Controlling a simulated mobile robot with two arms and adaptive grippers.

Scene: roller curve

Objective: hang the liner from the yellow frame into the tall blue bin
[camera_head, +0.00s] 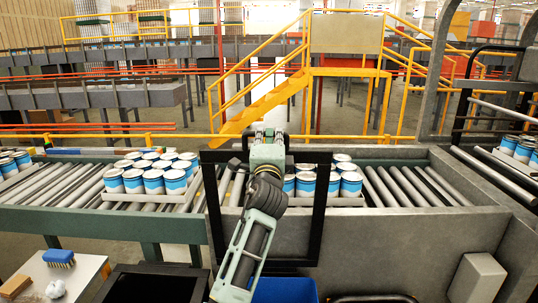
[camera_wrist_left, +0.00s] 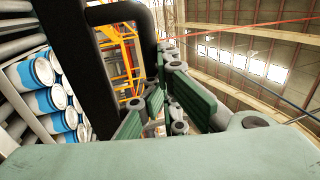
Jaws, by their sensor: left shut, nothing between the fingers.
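The tall blue bin (camera_head: 285,291) shows only in part at the bottom of the head view, partly behind my left arm. No liner can be made out. No separate yellow liner frame can be told apart; the yellow I see is stairs and railings. My left gripper (camera_head: 268,134) points away at the top edge of a black rectangular frame (camera_head: 321,210), above the bin. In the left wrist view its green fingers (camera_wrist_left: 160,100) are close together, shut and empty, near a thick black bar (camera_wrist_left: 150,30). My right gripper is not in view.
A roller conveyor (camera_head: 60,185) carries trays of blue and white cans (camera_head: 152,180) behind the frame. A grey wall (camera_head: 400,245) stands to the right. A small table at lower left holds a blue brush (camera_head: 59,259). Yellow stairs (camera_head: 270,100) are farther back.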

